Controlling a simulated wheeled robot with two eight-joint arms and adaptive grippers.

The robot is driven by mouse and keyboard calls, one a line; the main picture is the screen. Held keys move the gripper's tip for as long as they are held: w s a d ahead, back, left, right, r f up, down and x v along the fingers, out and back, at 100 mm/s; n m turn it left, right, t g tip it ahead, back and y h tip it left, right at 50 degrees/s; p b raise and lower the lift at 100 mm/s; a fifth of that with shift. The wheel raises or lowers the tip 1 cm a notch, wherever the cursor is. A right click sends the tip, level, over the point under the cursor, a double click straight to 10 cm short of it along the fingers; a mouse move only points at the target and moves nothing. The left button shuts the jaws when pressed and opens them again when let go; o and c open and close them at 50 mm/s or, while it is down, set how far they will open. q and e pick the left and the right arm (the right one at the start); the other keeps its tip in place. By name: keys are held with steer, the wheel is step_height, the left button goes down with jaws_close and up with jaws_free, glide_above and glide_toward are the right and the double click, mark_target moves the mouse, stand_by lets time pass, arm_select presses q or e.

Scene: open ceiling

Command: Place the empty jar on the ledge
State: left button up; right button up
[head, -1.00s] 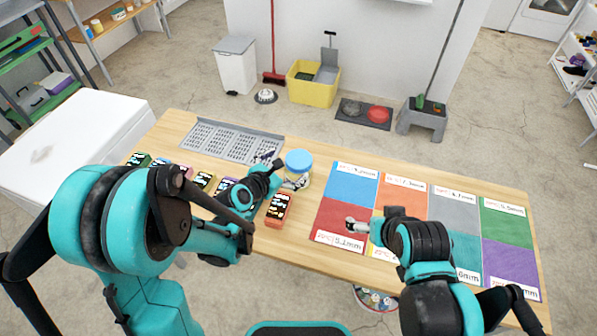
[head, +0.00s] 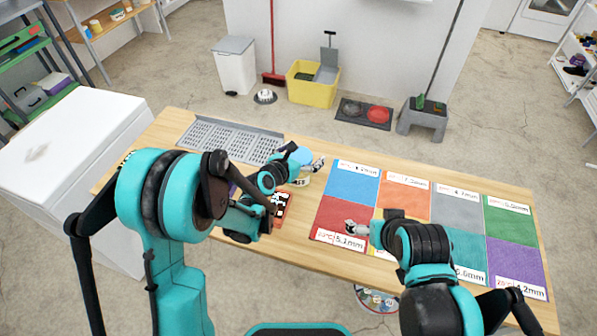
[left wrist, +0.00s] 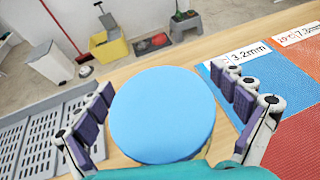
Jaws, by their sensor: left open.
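A jar with a round blue lid (head: 301,156) stands on the wooden table, partly hidden by my left gripper; its contents cannot be made out. My left gripper (head: 304,160) is open around the jar's top, one finger to each side. In the left wrist view the blue lid (left wrist: 162,113) fills the middle, between the spread fingers (left wrist: 160,82); contact is not clear. No ledge is plainly identifiable; a grey slotted panel (head: 228,141) lies along the table's back left edge. My right gripper (head: 354,227) is over the red square, its fingers too small to judge.
A red-orange device (head: 281,208) lies just in front of the jar. Coloured, labelled squares, such as the blue one (head: 355,182), cover the table's right side. A white box-like unit (head: 70,150) stands left of the table. My left arm hides the table's left front.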

arm_select(q)
steer(key=shift+c, duration=0.3)
steer(key=c, duration=2)
steer(key=shift+c, duration=0.2)
